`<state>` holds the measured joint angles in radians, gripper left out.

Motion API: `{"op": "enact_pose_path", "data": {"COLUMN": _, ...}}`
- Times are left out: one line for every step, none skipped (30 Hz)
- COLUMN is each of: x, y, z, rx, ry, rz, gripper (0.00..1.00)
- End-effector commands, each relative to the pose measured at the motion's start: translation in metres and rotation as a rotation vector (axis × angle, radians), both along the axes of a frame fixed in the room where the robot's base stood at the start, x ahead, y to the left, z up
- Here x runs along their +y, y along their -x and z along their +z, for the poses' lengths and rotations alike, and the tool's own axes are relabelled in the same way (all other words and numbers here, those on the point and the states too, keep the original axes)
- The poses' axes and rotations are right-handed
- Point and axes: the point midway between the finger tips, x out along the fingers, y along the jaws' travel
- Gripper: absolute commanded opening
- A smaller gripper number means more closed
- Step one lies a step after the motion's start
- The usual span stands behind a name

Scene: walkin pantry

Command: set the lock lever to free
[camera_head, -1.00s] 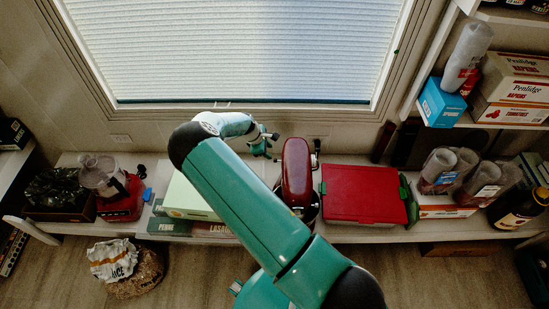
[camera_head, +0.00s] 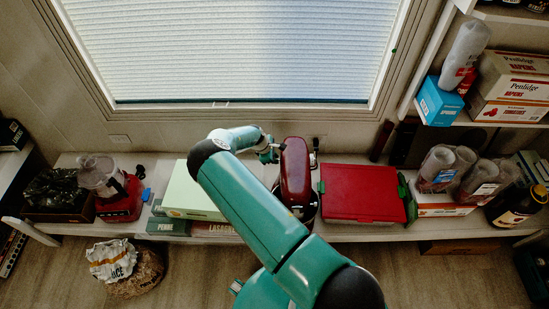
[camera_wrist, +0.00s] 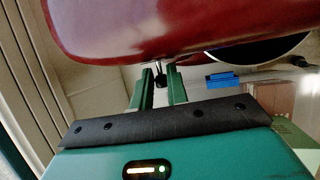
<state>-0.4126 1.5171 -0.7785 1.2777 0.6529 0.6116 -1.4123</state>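The dark red stand mixer (camera_head: 297,172) stands on the low shelf, and its red head (camera_wrist: 150,28) fills the top of the wrist view. My gripper (camera_head: 272,150) is close to the left side of the mixer head. In the wrist view my gripper (camera_wrist: 161,76) has its two green fingers apart. A small black lever or knob (camera_wrist: 160,80) under the mixer head shows between the fingertips. I cannot tell whether the fingers touch it. Another small black lever (camera_head: 316,143) sticks out on the mixer's right side. Which lever is the lock is not clear.
A red container (camera_head: 362,194) with green clips stands close right of the mixer. A pale green box (camera_head: 190,197) lies left, under my arm. A red food processor (camera_head: 119,199) is farther left. The window (camera_head: 240,50) and wall are behind.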

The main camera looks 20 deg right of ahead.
Motion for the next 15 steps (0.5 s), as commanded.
{"op": "enact_pose_path", "data": {"x": 0.0, "y": 0.0, "z": 0.0, "rx": 0.0, "ry": 0.0, "rz": 0.0, "gripper": 0.0}}
{"op": "enact_pose_path", "data": {"x": 0.0, "y": 0.0, "z": 0.0, "rx": -0.001, "ry": 0.0, "rz": 0.0, "gripper": 0.0}}
{"op": "enact_pose_path", "data": {"x": 0.0, "y": 0.0, "z": 0.0, "rx": -0.001, "ry": 0.0, "rz": 0.0, "gripper": 0.0}}
{"op": "enact_pose_path", "data": {"x": 0.0, "y": 0.0, "z": 0.0, "rx": -0.001, "ry": 0.0, "rz": 0.0, "gripper": 0.0}}
{"op": "enact_pose_path", "data": {"x": 0.0, "y": 0.0, "z": 0.0, "rx": -0.001, "ry": 0.0, "rz": 0.0, "gripper": 0.0}}
{"op": "enact_pose_path", "data": {"x": 0.0, "y": 0.0, "z": 0.0, "rx": 0.0, "ry": 0.0, "rz": 0.0, "gripper": 0.0}}
{"op": "enact_pose_path", "data": {"x": 0.001, "y": 0.001, "z": 0.0, "rx": 0.0, "ry": 0.0, "rz": -0.001, "gripper": 0.0}}
{"op": "enact_pose_path", "data": {"x": 0.001, "y": 0.002, "z": 0.0, "rx": -0.001, "ry": -0.001, "rz": -0.002, "gripper": 0.0}}
{"op": "enact_pose_path", "data": {"x": 0.002, "y": 0.005, "z": 0.0, "rx": -0.001, "ry": -0.001, "rz": -0.002, "gripper": 0.0}}
{"op": "enact_pose_path", "data": {"x": 0.003, "y": 0.008, "z": 0.001, "rx": 0.0, "ry": 0.0, "rz": -0.003, "gripper": 0.0}}
{"op": "enact_pose_path", "data": {"x": 0.005, "y": 0.011, "z": 0.001, "rx": -0.001, "ry": -0.001, "rz": -0.003, "gripper": 0.0}}
{"op": "enact_pose_path", "data": {"x": 0.006, "y": 0.015, "z": 0.001, "rx": 0.0, "ry": 0.0, "rz": -0.003, "gripper": 0.0}}
{"op": "enact_pose_path", "data": {"x": 0.008, "y": 0.018, "z": 0.001, "rx": -0.001, "ry": -0.001, "rz": -0.004, "gripper": 0.0}}
{"op": "enact_pose_path", "data": {"x": 0.008, "y": 0.02, "z": 0.001, "rx": 0.0, "ry": 0.0, "rz": -0.002, "gripper": 0.0}}
{"op": "enact_pose_path", "data": {"x": 0.01, "y": 0.022, "z": 0.001, "rx": 0.0, "ry": -0.001, "rz": -0.001, "gripper": 0.0}}
